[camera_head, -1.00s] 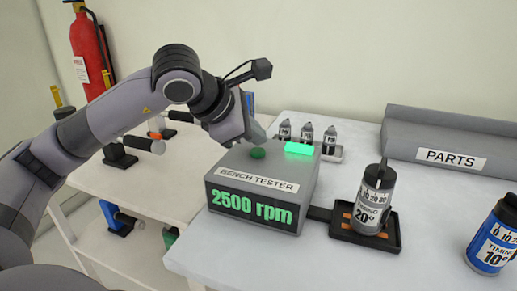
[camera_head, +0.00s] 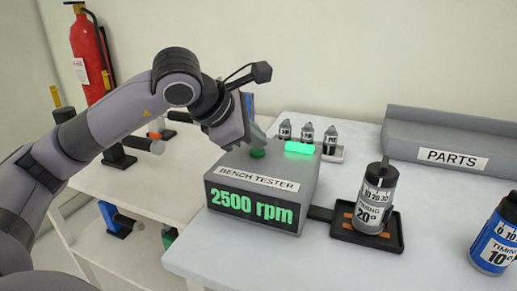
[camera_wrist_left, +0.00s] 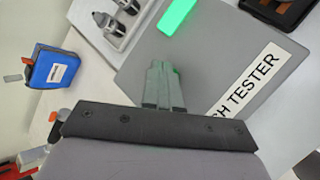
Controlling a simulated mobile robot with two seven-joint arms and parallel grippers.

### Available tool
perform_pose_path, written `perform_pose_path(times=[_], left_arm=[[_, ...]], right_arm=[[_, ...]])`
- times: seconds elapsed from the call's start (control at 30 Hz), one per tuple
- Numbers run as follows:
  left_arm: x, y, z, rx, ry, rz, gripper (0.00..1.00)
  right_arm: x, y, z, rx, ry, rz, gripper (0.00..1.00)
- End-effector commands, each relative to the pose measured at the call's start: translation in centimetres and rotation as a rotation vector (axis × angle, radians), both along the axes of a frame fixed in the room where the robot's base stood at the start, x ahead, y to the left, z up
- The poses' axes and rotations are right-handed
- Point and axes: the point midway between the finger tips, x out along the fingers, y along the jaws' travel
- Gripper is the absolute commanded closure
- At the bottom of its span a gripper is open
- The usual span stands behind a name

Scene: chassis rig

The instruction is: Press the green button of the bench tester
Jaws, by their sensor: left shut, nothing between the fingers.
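The grey bench tester (camera_head: 245,206) stands on the white bench and its front display reads 2500 rpm in green. Its green button (camera_head: 258,153) is on the top face, and a green lamp (camera_head: 299,149) is lit at the back of the top. My left gripper (camera_head: 255,145) points down at the button, its shut, empty fingertips at or just above it; I cannot tell whether they touch. In the left wrist view the shut fingers (camera_wrist_left: 163,75) cover the button, and the lit lamp (camera_wrist_left: 178,15) shows beyond them. My right gripper is not in view.
A grey and black timing 20° cylinder (camera_head: 376,200) stands on a black tray (camera_head: 394,246) joined to the tester. A blue timing 10° cylinder (camera_head: 495,240) is at right. Small bottles (camera_head: 308,133) and a PARTS bin (camera_head: 450,158) stand behind.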

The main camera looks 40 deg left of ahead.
Motion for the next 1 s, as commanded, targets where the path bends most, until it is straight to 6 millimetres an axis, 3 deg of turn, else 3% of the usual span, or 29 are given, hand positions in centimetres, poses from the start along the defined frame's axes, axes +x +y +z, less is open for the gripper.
perform_pose_path(times=[0.33,1.0], left_arm=[[0.0,0.0,-0.4,0.0,0.001,0.0,1.0],[0.0,0.0,0.9,0.0,0.0,0.0,1.0]], right_arm=[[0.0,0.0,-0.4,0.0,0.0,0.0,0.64],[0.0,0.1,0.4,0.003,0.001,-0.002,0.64]])
